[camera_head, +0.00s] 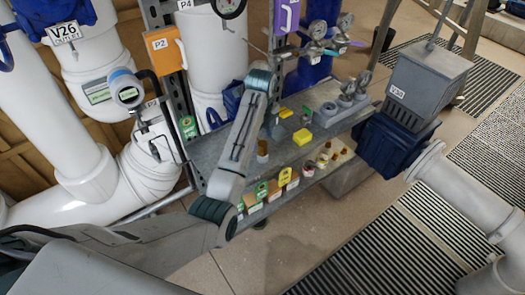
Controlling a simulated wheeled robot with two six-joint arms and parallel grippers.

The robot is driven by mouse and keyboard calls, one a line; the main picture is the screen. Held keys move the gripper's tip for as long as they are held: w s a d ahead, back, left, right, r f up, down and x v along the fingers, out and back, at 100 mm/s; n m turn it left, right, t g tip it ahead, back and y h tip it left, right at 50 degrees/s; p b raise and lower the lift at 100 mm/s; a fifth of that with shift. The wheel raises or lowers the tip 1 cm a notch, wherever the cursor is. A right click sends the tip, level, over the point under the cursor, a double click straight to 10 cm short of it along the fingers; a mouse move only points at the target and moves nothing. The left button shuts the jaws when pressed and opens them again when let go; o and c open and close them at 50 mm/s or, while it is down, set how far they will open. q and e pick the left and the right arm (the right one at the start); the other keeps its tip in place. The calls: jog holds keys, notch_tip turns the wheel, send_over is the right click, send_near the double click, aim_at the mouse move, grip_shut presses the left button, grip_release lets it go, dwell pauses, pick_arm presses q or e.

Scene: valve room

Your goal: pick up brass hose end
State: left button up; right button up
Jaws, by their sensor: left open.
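My left arm comes in from the lower left, bends up over the bench and folds down at the wrist. My left gripper (271,130) is small and partly hidden by the forearm; it is open above the grey bench. A small upright piece with a brass-brown top and pale lower part (262,151) stands on the bench just below it, apart from the jaws as far as I can tell. It may be the brass hose end, but it is too small to be sure. My right gripper is not in view.
The bench (208,150) also holds a yellow block (302,136) and a grey block with round fittings (328,114). Gauges (318,30) rise behind. A blue-based V30 box (392,140) bounds the right.

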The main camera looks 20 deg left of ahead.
aim_at(262, 143)
pick_arm(q)
notch_tip(262, 143, down, 3)
jog(key=b, duration=0.3)
jog(key=shift+w+f, duration=0.1)
jog(key=shift+f, duration=0.05)
jog(key=shift+w+f, duration=0.1)
jog(key=shift+f, duration=0.7)
jog(key=shift+r, duration=0.1)
jog(key=shift+c, duration=0.5)
jog(key=c, duration=0.9)
